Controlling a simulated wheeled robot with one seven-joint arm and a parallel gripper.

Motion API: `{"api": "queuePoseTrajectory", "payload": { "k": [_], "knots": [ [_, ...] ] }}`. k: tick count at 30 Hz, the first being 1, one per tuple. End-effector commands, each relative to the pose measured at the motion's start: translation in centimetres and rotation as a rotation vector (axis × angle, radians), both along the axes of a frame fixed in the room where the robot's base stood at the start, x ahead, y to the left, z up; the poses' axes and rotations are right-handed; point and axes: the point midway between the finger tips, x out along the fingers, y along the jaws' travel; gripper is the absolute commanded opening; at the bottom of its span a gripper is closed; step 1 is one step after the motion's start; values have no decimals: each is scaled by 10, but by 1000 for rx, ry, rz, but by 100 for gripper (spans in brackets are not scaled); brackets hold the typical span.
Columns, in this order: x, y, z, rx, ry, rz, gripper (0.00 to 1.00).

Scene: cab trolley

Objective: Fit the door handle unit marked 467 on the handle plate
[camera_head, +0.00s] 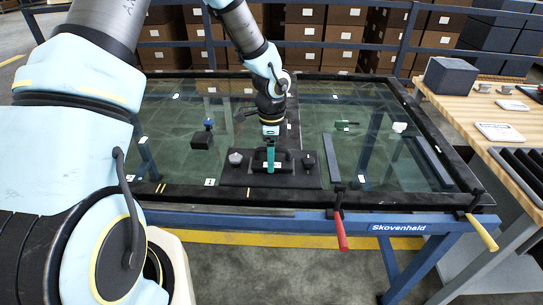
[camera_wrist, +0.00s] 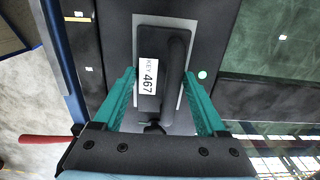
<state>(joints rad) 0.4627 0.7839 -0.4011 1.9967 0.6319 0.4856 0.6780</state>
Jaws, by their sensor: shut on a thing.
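The door handle unit (camera_wrist: 150,30) is a black block with a raised bar handle and a white label reading KEY 467. My gripper (camera_wrist: 158,80) is shut on it, one teal finger on each side. In the head view my gripper (camera_head: 270,164) points down over the dark handle plate (camera_head: 235,179), at the near edge of the glass table. In the wrist view a light grey rectangle on the plate (camera_wrist: 110,50) shows around the unit. Whether the unit rests on the plate or hangs just above it I cannot tell. Its underside is hidden.
A red-handled clamp (camera_head: 340,230) and a yellow-handled clamp (camera_head: 481,232) sit on the front edge. A small black block (camera_head: 202,140) lies on the glass. A wooden bench (camera_head: 465,110) stands right.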

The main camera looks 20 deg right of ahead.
Motion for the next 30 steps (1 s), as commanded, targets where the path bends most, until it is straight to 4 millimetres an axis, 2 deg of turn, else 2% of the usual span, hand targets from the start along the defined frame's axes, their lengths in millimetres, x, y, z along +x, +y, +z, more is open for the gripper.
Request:
{"api": "queuePoseTrajectory", "payload": {
  "k": [9, 10, 15, 16, 25, 30],
  "knots": [
    [0, 0, 0, 0, -1, 0, 4],
    [0, 0, 0, 0, -1, 0, 78],
    [0, 0, 0, 0, -1, 0, 97],
    [0, 0, 0, 0, 0, 0, 100],
    [1, 0, 3, 0, -1, 1, 100],
    [1, 0, 26, -4, -4, 2, 100]
  ]
}}
